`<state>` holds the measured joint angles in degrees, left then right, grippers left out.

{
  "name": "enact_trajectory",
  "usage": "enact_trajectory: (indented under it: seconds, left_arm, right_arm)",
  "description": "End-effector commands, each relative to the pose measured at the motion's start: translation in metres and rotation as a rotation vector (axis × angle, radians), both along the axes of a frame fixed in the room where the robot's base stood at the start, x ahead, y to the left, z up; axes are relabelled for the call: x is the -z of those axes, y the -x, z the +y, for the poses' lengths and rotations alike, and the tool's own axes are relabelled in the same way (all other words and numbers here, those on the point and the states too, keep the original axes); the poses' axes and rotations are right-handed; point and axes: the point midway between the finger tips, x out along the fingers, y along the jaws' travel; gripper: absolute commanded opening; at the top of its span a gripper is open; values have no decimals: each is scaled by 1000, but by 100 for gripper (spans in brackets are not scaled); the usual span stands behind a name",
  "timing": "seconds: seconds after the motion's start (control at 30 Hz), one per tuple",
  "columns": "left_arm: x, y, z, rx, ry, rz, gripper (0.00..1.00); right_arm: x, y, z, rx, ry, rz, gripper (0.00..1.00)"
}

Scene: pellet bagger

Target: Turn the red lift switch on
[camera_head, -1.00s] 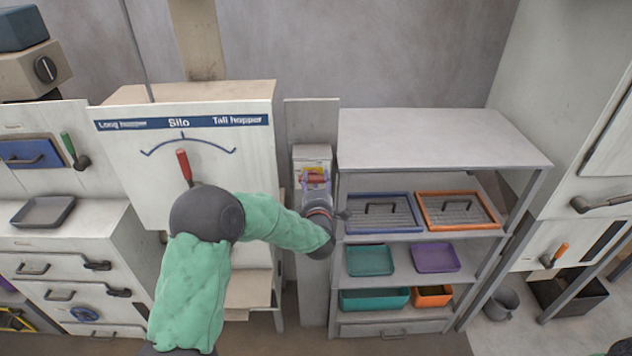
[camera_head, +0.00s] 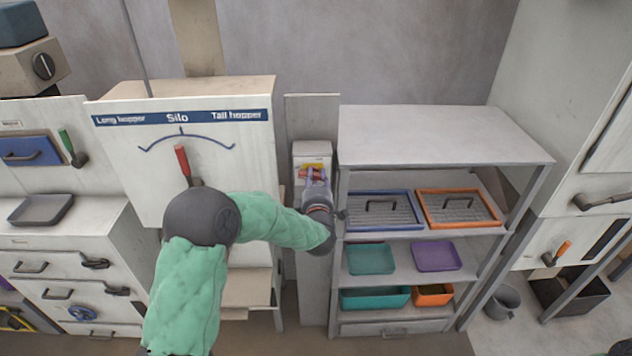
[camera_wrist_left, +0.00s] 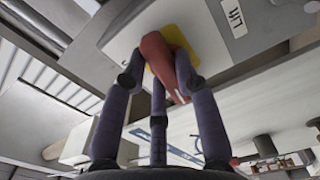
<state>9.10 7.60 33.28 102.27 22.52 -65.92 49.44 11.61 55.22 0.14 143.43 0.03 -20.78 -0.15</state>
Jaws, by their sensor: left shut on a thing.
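The red lift switch (camera_head: 312,174) sits on a yellow plate on the front of a pale box (camera_head: 312,150) on a narrow post. In the left wrist view the red switch lever (camera_wrist_left: 163,65) shows between my fingers, beside a label reading "Lift" (camera_wrist_left: 235,18). My left gripper (camera_head: 315,180) is at the switch, its purple fingers shut on the lever. It also shows in the left wrist view (camera_wrist_left: 160,85). The fingers hide part of the lever in the head view.
Left of the post stands a silo panel (camera_head: 110,165) with a red pointer lever (camera_head: 183,162). Right of it is a shelf rack (camera_head: 440,140) with blue and orange framed trays and several bins. A grey bucket (camera_head: 500,303) stands on the floor at right.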

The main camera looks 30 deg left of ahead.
Motion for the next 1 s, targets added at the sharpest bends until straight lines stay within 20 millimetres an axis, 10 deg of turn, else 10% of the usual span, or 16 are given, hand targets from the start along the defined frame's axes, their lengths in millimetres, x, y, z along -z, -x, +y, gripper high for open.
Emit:
enact_trajectory:
  seconds: [1.0]
  left_arm:
    - [12,1,1,2,-812,501,0]
  right_arm:
    - [41,0,0,0,0,0,40]
